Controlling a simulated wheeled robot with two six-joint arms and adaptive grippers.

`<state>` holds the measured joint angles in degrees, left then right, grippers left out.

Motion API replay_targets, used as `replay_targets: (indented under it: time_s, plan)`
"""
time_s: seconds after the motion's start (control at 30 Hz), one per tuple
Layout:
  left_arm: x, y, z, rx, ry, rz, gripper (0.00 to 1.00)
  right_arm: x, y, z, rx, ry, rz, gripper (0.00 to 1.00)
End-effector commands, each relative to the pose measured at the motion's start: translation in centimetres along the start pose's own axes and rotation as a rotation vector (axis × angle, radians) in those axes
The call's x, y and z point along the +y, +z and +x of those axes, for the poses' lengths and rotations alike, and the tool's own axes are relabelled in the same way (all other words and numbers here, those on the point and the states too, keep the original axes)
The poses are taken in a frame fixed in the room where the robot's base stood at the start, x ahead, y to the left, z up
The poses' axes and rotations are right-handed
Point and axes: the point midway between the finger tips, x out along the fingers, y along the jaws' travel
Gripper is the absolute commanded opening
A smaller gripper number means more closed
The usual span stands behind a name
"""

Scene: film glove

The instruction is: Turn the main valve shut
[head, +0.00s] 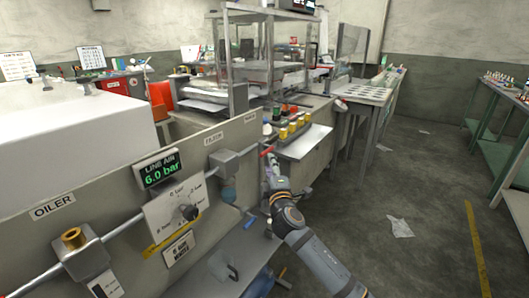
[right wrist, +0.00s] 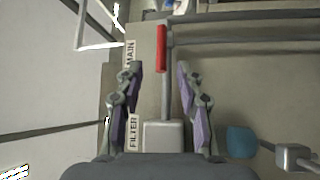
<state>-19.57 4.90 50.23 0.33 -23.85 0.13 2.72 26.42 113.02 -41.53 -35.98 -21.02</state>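The main valve's red handle (head: 266,152) is on the air pipe along the machine's side. In the right wrist view the red handle (right wrist: 161,48) lies in line with the grey pipe (right wrist: 168,95), near the MAIN label (right wrist: 130,53). My right gripper (head: 268,166) is close to the handle and partly covers the pipe there. In the right wrist view my right gripper (right wrist: 159,72) is open, its fingers apart, with the handle ahead between the lines of the fingertips. I cannot see it touching. My left gripper is not in view.
The LINE AIR display (head: 160,169) reads 6.0 bar. A filter block (right wrist: 163,135) is on the pipe. A selector dial (head: 189,212) and oiler (head: 80,255) are further left. Floor is open at right.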

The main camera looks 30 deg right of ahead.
Motion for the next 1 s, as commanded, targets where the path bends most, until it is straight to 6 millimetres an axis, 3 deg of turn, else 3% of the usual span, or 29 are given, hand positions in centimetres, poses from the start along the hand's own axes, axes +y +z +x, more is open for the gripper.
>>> replay_targets:
  time_s: [0.1, 0.33, 0.73, 1.0]
  plan:
    - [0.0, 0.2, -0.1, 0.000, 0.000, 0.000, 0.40, 0.2, 0.0, 2.8, -0.001, 0.001, 0.003, 0.37]
    - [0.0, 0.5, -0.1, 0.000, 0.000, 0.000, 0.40, 0.1, 0.0, 6.7, 0.000, 0.001, 0.002, 0.37]
    - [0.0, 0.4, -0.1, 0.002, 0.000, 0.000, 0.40, 0.0, 0.0, 7.8, 0.001, 0.000, 0.000, 0.37]
    - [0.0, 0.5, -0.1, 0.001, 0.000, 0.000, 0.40, 0.0, 0.0, 7.8, 0.001, 0.000, 0.000, 0.01]
